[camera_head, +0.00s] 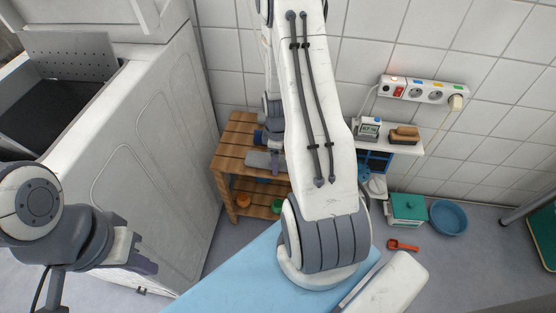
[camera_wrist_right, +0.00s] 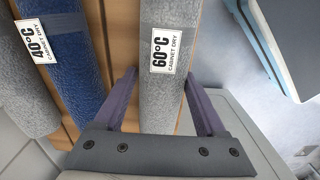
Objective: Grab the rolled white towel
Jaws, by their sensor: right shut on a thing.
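A pale grey rolled towel (camera_wrist_right: 166,100) with a "60°C CABINET DRY" label lies between the purple fingers of my right gripper (camera_wrist_right: 161,78) in the right wrist view. The gripper is shut on this roll. A blue rolled towel (camera_wrist_right: 58,62) labelled 40°C lies to its left, and another grey roll (camera_wrist_right: 22,85) is at the far left. In the head view a grey roll (camera_head: 259,160) shows on the wooden shelf, partly hidden by my right arm. My left gripper (camera_head: 142,266) is at the lower left, away from the towels; its opening is unclear.
The wooden slatted shelf (camera_head: 229,150) stands against the tiled wall, beside a large white machine (camera_head: 165,130). A light blue board (camera_head: 225,275) is in front. A green box (camera_head: 407,209), a blue basin (camera_head: 448,217) and an orange object (camera_head: 403,246) are on the floor at right.

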